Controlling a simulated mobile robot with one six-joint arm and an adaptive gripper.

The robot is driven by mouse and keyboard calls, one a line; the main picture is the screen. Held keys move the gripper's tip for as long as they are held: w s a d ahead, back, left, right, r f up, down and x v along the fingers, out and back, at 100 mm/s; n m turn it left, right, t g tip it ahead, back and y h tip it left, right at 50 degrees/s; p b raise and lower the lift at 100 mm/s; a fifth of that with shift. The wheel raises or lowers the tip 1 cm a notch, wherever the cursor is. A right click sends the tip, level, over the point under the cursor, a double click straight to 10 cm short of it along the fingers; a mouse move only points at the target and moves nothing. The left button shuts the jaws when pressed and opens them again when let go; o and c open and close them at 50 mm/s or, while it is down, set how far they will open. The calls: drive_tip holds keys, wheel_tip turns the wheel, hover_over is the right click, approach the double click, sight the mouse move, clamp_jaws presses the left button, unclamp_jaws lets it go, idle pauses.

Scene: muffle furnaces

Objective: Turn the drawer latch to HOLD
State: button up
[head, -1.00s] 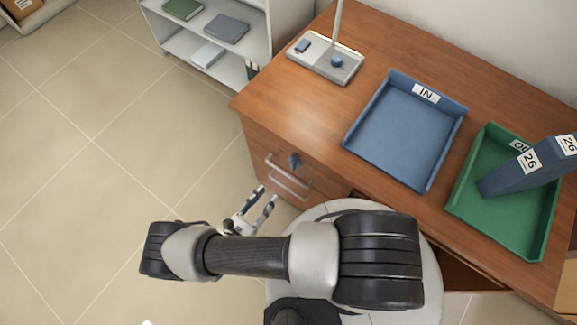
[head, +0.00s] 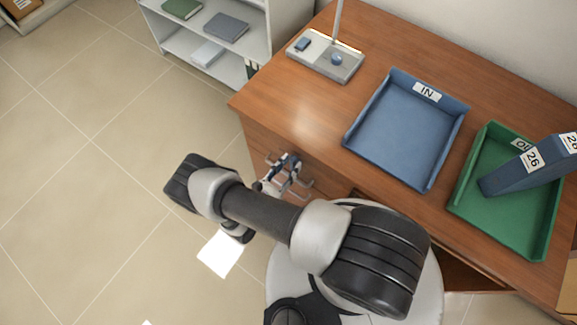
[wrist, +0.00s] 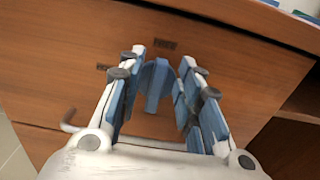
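The drawer latch (wrist: 157,82) is a blue knob with a raised grip on the wooden drawer front (wrist: 60,60). In the wrist view its grip stands nearly upright between my fingers. My gripper (wrist: 162,66) is open, with one finger on each side of the latch and narrow gaps showing; I cannot tell whether either touches it. Two small dark marks are on the drawer front, one above the latch (wrist: 165,44) and one to its left (wrist: 102,67); their text is unreadable. In the head view my gripper (head: 283,170) is at the drawer front and hides the latch.
A metal drawer handle (wrist: 70,122) runs just below the latch, partly behind my gripper. On the desk (head: 300,120) are a blue IN tray (head: 405,130), a green tray (head: 500,220) holding a blue box, and a lamp base (head: 325,60).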

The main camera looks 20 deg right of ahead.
drive_tip(key=shift+c, duration=0.3)
clamp_jaws()
drive_tip(key=shift+w+f+n+b, duration=0.1)
drive_tip(key=shift+n+b, duration=0.25)
drive_tip(key=shift+n, duration=0.05)
drive_tip(key=n, duration=0.3)
drive_tip(key=w+n+b, duration=0.1)
drive_tip(key=n, duration=0.3)
drive_tip(key=a+f+n, duration=0.1)
drive_tip(key=n, duration=0.3)
drive_tip(key=shift+w+b, duration=0.15)
drive_tip(key=shift+b, duration=0.25)
drive_tip(key=n, duration=0.3)
drive_tip(key=f+n, duration=0.1)
drive_tip(key=n, duration=0.2)
drive_tip(key=shift+w, duration=0.1)
drive_tip(key=shift+o, duration=0.3)
unclamp_jaws()
drive_tip(key=shift+a, duration=0.1)
